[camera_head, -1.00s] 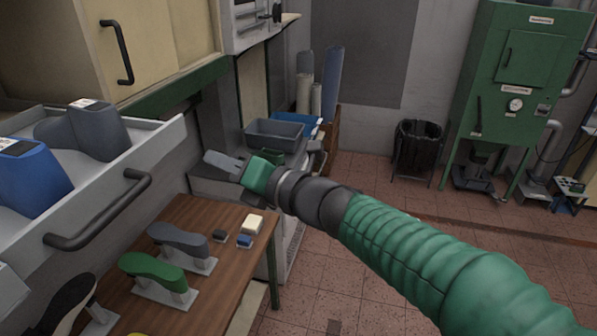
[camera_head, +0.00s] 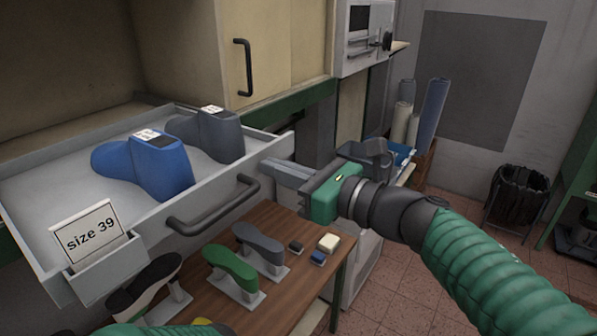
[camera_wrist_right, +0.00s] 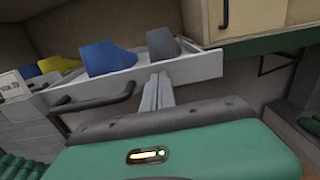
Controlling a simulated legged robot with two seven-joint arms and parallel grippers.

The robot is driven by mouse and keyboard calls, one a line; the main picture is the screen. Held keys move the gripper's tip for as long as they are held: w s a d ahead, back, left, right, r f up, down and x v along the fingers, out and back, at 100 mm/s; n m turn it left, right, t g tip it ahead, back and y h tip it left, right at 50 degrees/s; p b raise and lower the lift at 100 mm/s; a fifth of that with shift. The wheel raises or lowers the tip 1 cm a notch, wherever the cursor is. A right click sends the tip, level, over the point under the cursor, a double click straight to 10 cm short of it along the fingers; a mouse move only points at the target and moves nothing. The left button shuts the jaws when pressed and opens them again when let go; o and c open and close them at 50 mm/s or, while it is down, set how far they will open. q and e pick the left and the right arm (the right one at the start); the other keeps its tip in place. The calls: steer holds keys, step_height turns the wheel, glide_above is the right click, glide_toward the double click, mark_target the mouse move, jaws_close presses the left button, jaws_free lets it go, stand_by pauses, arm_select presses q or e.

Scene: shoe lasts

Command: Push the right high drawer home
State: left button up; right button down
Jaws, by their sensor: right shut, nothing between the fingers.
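The high drawer (camera_head: 225,185) is pulled out, grey, with a dark bar handle (camera_head: 215,207) on its front. It holds a blue shoe last (camera_head: 160,168) and a dark grey one (camera_head: 218,135). A "size 39" card (camera_head: 88,236) stands at its near left corner. My right gripper (camera_head: 268,169) is shut and empty at the right end of the drawer front, right of the handle. In the right wrist view its fingers (camera_wrist_right: 157,90) point at the drawer front (camera_wrist_right: 175,72); I cannot tell whether they touch. My left gripper's fingers are not visible.
Below the drawer, a wooden table (camera_head: 285,285) bears a green last (camera_head: 230,265), a grey last (camera_head: 258,245) and small blocks (camera_head: 328,242). A closed cupboard (camera_head: 280,50) stands behind. Open floor lies to the right, with a black bin (camera_head: 517,195).

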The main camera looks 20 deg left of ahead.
mark_target(240, 153)
steer(key=shift+x, duration=2.95)
steer(key=shift+w+a, duration=0.2)
steer(key=shift+a, duration=0.15)
steer(key=shift+w+a, duration=0.15)
steer(key=shift+a, duration=0.35)
steer(key=shift+w+a+r+p, duration=0.1)
steer(key=shift+w+a+p, duration=0.25)
steer(key=shift+a, duration=0.3)
steer(key=shift+w+a, duration=0.2)
steer(key=shift+a, duration=0.45)
steer(key=shift+w+a, duration=0.1)
steer(key=shift+a, duration=0.2)
steer(key=shift+a+p, duration=0.15)
steer(key=shift+p, duration=0.15)
